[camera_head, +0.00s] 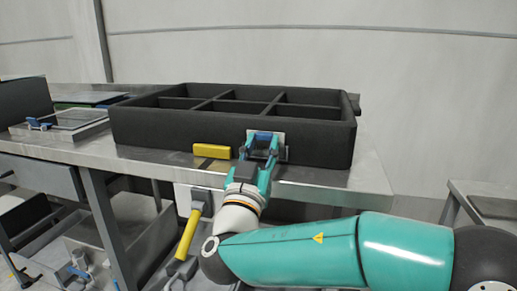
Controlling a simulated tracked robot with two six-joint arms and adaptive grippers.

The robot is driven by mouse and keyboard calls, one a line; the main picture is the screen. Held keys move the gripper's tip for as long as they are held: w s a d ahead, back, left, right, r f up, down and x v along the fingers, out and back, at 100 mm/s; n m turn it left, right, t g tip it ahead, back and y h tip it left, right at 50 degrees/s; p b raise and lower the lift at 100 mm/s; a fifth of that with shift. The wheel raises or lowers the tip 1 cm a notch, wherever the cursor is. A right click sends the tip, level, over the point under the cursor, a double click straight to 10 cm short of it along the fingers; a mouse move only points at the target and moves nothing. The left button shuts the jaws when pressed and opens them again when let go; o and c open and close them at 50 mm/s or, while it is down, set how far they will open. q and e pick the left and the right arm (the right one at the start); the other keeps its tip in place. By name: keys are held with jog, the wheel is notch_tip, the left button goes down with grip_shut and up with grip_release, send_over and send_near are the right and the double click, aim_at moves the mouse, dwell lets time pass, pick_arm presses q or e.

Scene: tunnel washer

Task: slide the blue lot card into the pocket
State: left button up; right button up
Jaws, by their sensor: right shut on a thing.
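My right gripper (261,147) is at the front wall of the black divided crate (180,130). It is shut on the blue lot card (263,134), of which only a small blue part shows between and above the fingers. A pale grey plate, which looks like the pocket (282,153), is on the crate's front wall right behind the fingers. The gripper hides most of the pocket and the card's lower part, so I cannot tell whether the card is inside it or in front of it. My left gripper is not in view.
The crate stands on a steel table (345,183). A yellow block (211,151) lies at the crate's front, left of my gripper. A shallow grey tray (62,126) with a small blue thing (38,124) is at the left. A yellow-handled thing (187,235) is below the table edge.

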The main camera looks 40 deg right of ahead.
jog(key=o, duration=0.9)
jog(key=shift+o, duration=0.2)
